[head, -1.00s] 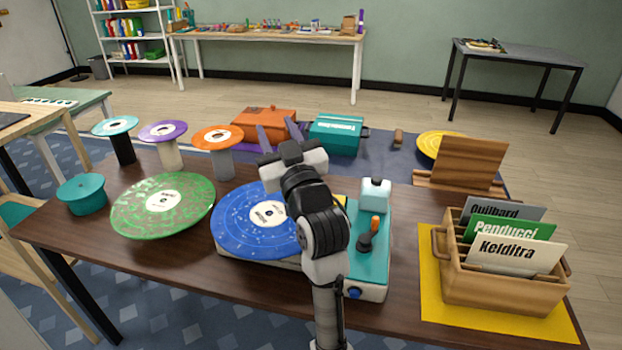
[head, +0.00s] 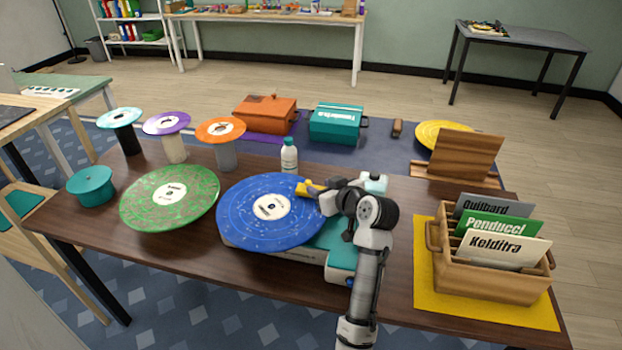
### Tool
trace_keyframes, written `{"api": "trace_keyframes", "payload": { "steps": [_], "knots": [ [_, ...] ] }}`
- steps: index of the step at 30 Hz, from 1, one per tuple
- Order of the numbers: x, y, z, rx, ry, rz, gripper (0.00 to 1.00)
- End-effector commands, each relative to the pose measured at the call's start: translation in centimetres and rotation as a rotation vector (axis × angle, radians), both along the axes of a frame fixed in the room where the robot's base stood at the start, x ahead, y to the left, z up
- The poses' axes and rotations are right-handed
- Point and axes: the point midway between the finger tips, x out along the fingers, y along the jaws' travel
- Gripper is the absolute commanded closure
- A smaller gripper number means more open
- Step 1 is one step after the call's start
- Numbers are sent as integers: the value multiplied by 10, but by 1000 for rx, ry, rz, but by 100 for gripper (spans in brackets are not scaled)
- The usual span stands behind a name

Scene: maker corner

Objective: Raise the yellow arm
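The record player (head: 290,253) stands on the brown table with a blue record (head: 248,218) on it. The yellow arm shows only as a short yellow end (head: 304,188) over the record's upper right edge; my gripper and wrist hide the rest. My gripper (head: 320,193) is low over the player's right side, right by the yellow end. Its fingers are small and partly hidden, so I cannot tell whether they are closed on it. I cannot tell if the yellow end touches the record.
A white bottle (head: 289,157) stands just behind the player. A green record (head: 170,198) and a teal pot (head: 91,186) are to the left. A wooden crate (head: 490,283) of sleeves stands on a yellow mat (head: 425,290) to the right.

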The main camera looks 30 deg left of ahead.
Motion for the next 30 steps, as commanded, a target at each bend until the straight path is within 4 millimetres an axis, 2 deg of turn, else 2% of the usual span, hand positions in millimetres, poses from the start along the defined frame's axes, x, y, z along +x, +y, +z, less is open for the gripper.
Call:
{"api": "trace_keyframes", "payload": {
  "steps": [3,9,22,30],
  "knots": [
    [11,21,-6,0,1,3,61],
    [23,43,-18,-1,0,1,61],
    [27,50,-23,-1,-1,-1,61],
    [27,50,-23,-1,-1,-1,96]
  ]
}}
